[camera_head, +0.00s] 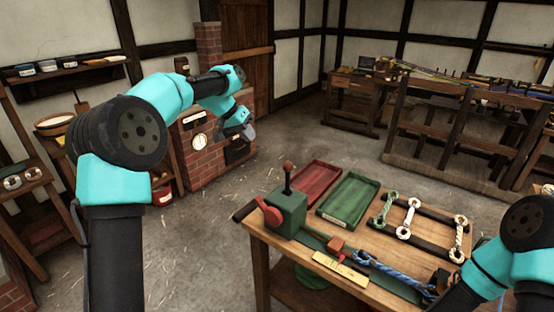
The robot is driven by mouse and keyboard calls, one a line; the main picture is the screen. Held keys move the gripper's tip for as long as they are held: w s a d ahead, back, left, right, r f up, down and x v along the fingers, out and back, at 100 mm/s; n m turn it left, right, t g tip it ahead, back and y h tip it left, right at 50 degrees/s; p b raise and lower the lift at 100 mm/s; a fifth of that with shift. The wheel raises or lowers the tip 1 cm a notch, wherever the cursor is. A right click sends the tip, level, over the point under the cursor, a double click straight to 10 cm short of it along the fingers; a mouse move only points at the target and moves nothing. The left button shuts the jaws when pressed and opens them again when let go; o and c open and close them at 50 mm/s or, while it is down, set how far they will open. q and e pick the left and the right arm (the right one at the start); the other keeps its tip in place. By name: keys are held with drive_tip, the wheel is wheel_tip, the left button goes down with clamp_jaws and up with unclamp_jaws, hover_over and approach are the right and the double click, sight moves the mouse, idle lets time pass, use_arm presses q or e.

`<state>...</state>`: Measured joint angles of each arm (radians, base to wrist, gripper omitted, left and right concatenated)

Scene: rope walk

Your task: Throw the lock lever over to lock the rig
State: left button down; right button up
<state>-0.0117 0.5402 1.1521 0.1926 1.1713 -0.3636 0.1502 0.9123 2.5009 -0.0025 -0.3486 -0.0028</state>
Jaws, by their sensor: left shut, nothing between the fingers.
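The rig's green head box (286,219) stands at the left end of the wooden bench. A dark lever with a brown knob (288,166) rises nearly upright from its top; it looks like the lock lever. A red disc (291,197) and a dark crank with a red grip (245,210) are on the box's side. My left gripper (245,132) is shut and empty, in the air left of and beyond the box, apart from the lever.
A red tray (307,183) and a green tray (347,200) lie behind the box. A rack with rope samples (404,218) is to their right. A blue rope (398,274) runs along the rig near the front edge. A brick stove (207,151) stands behind my left gripper.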

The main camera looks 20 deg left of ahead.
use_arm(q)
drive_tip(key=shift+f, duration=0.1)
approach(287, 178)
drive_tip(key=shift+w+d+f, duration=0.15)
drive_tip(key=shift+w+f, duration=0.1)
drive_tip(key=shift+w, duration=0.3)
drive_tip(key=shift+w+d+f, duration=0.15)
drive_tip(key=shift+w+f, duration=0.1)
drive_tip(key=shift+w, duration=0.35)
drive_tip(key=shift+w+d+f, duration=0.1)
drive_tip(key=shift+w+f, duration=0.15)
drive_tip(key=shift+w, duration=0.3)
drive_tip(key=shift+d, duration=0.1)
